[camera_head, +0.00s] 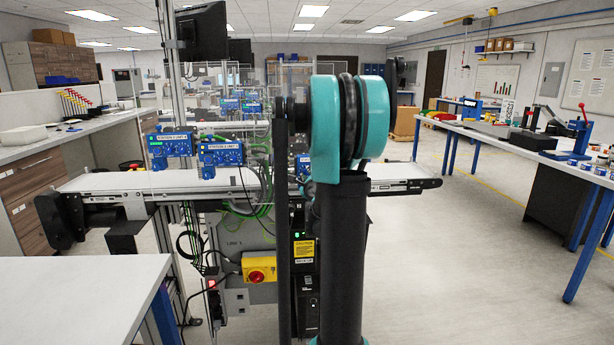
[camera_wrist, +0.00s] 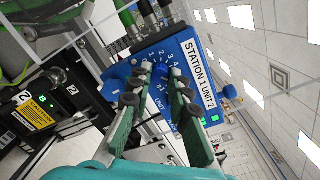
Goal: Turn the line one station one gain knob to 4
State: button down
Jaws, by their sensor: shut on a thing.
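In the wrist view, a blue control box (camera_wrist: 183,48) shows tilted, with a white label that starts "STATION 1"; I cannot read the rest surely. A round dial with small white numbers is on its face. My gripper (camera_wrist: 158,73) has its two green, black-tipped fingers on either side of the small blue knob (camera_wrist: 160,76) at the dial's centre and is shut on it. The fingers hide most of the knob, so its setting cannot be read. In the head view my arm hides the gripper; part of a blue box (camera_head: 304,165) shows behind it.
The conveyor belt (camera_head: 120,183) runs across the middle, with more blue boxes (camera_head: 221,153) above it. Cables and a yellow-red switch (camera_head: 260,270) are below. A white table (camera_head: 80,290) stands front left. A long workbench (camera_head: 500,140) is at right, with open floor before it.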

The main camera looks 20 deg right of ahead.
jog(key=n, duration=0.5)
jog(key=shift+n+g+h, duration=0.3)
jog(key=shift+n, duration=2)
jog(key=c, duration=1.4)
grip_release()
jog(key=shift+a, duration=0.1)
jog(key=v, duration=1.2)
